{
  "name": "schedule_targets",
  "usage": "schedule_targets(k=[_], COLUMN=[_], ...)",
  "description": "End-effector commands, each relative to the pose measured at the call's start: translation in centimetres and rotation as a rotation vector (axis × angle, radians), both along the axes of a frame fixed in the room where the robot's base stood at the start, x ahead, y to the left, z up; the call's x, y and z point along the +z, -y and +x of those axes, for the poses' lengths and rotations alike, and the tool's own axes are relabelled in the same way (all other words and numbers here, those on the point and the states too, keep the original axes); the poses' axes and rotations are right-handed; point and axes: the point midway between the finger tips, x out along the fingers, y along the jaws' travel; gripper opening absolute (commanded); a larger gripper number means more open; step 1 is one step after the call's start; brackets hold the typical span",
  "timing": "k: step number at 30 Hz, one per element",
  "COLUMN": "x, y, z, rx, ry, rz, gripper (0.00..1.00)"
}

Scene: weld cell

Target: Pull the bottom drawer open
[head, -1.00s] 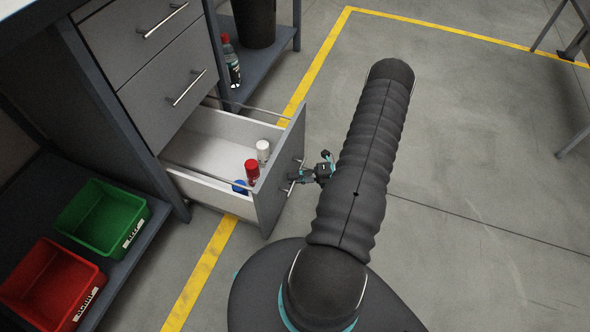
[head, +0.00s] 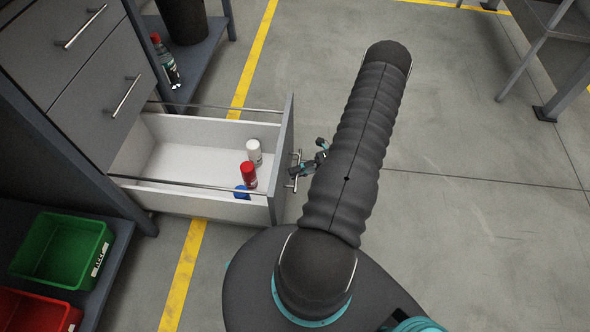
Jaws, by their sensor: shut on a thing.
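The bottom drawer (head: 165,204) of the grey cabinet is pulled well out, with its white inside showing. Its dark front panel (head: 283,165) faces right towards my arm. My gripper (head: 297,172) is shut on the bar handle (head: 293,184) of that drawer. My arm partly hides the gripper's wrist side. Inside the drawer, near the front, stand a white can (head: 254,152) and a red can (head: 249,175), with a blue item (head: 242,192) beside the near rail.
Two closed drawers with handles (head: 126,97) are above. A green bin (head: 62,250) and a red bin (head: 35,312) sit on a low shelf at lower left. A bottle (head: 165,62) stands behind. Grey floor to the right is clear up to a metal-legged table (head: 553,70).

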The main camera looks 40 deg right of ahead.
Motion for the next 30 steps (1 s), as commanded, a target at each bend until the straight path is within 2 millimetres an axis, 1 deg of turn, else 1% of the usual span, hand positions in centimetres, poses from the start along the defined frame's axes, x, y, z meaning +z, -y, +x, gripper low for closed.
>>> schedule_targets(k=[13,14,15,16,17,26,30], x=[0.0,0.0,0.0,0.0,0.0,0.0,0.2], y=[0.2,0.2,0.2,0.2,0.2,0.2,1.1], z=[-0.2,-0.1,-0.1,-0.1,-0.1,-0.1,-0.5], rx=[-0.001,-0.001,-0.001,-0.001,0.000,0.002,0.001], ry=[0.000,0.000,0.000,0.000,0.000,0.001,0.002], rz=[0.000,-0.001,0.000,0.000,0.000,0.000,-0.003], gripper=[0.00,0.16,0.26,0.33,0.37,0.37,0.37])
